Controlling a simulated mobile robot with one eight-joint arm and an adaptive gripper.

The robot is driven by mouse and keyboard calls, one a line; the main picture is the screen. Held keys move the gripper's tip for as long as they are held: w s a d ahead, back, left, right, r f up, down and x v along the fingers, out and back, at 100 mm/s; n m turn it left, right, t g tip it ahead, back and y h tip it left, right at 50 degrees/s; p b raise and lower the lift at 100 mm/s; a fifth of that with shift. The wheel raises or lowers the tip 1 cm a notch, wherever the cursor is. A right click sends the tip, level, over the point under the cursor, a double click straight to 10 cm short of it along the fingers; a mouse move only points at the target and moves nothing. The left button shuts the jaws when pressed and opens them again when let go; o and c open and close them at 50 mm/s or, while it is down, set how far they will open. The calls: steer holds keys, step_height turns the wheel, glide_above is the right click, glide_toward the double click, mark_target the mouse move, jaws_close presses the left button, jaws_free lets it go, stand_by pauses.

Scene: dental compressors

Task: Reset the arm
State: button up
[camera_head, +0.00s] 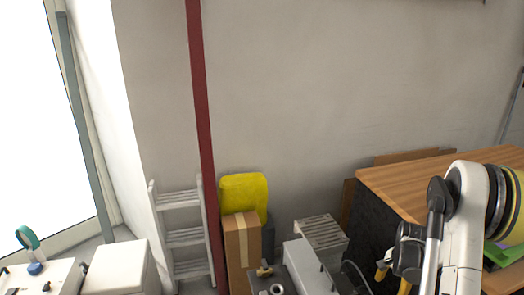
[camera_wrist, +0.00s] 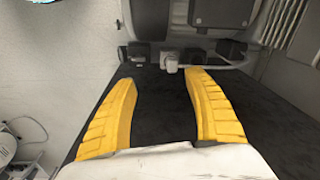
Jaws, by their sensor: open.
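My gripper shows in the wrist view (camera_wrist: 163,92) with its two yellow fingers spread wide apart. Nothing is between the fingers. Behind them is a dark flat surface, with grey and dark equipment at the top of the picture. In the head view my arm is at the lower right, in front of the wooden-topped bench (camera_head: 430,178). The yellow fingers (camera_head: 393,280) show only partly there, low in the picture, pointing downward.
A small step ladder (camera_head: 183,238) leans by a red post (camera_head: 203,130). A cardboard box (camera_head: 241,250) and a yellow container (camera_head: 243,192) stand beside it. Grey machines (camera_head: 305,268) fill the lower middle. White units (camera_head: 118,268) are at lower left. The upper wall area is clear.

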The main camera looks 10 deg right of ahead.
steer(key=a+r+n+t, duration=0.1)
steer(key=a+r+n, duration=0.2)
steer(key=a+r, duration=0.65)
steer(key=a+r+n+t, duration=0.25)
steer(key=a+r, duration=0.45)
steer(key=r, duration=0.5)
steer(key=s+a+r+n+t, duration=0.1)
steer(key=s+a+r+n, duration=0.3)
steer(key=s+a, duration=0.3)
steer(key=s+a+r+n+t, duration=0.2)
steer(key=s+a+r+n, duration=0.2)
steer(key=s+a, duration=0.3)
steer(key=a+n, duration=0.1)
steer(key=a, duration=0.2)
steer(key=shift+a+y, duration=0.2)
steer(key=shift+y, duration=0.1)
